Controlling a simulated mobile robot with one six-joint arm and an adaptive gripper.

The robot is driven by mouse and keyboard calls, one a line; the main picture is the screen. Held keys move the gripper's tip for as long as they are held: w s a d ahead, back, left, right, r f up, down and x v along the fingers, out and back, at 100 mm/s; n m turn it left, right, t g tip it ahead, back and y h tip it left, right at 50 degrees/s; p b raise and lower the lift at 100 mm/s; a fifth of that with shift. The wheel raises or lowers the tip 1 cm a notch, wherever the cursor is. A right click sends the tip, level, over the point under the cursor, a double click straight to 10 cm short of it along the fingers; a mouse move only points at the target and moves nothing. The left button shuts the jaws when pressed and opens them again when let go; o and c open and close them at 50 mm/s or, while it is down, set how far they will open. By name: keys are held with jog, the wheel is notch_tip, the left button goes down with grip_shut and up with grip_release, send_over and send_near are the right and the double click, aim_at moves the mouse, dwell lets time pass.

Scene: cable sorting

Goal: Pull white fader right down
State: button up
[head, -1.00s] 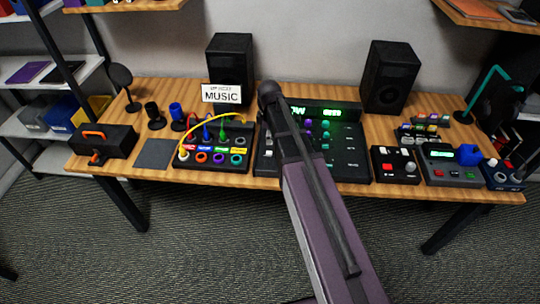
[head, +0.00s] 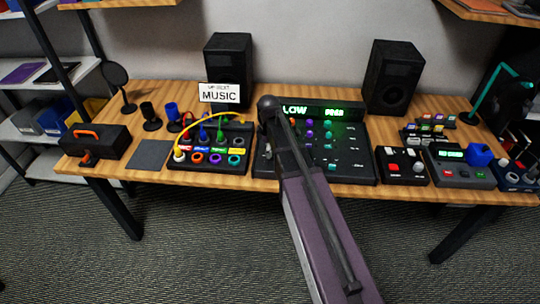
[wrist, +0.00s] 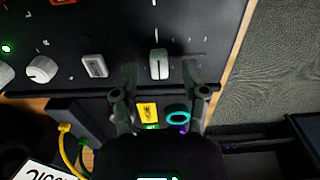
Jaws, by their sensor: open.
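The mixing console (head: 345,165) stands on the table, its lit display reading LOW on the left part. My arm hides part of its left side in the head view, and the gripper tips are not visible there. In the wrist view, a white fader cap (wrist: 160,64) sits on the dark console panel (wrist: 215,20), just beyond and between my gripper's fingers (wrist: 160,80). The fingers are spread apart and empty; I cannot tell whether they touch the cap. A second white cap (wrist: 95,66) lies to its left.
A white knob (wrist: 42,68) is further left on the panel. The cable patch box (head: 207,150) with yellow, blue and green cables stands left of the console. A small button box (head: 402,166) is on its right. Two black speakers (head: 389,77) stand behind.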

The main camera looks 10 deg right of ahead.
jog(key=shift+f, duration=0.5)
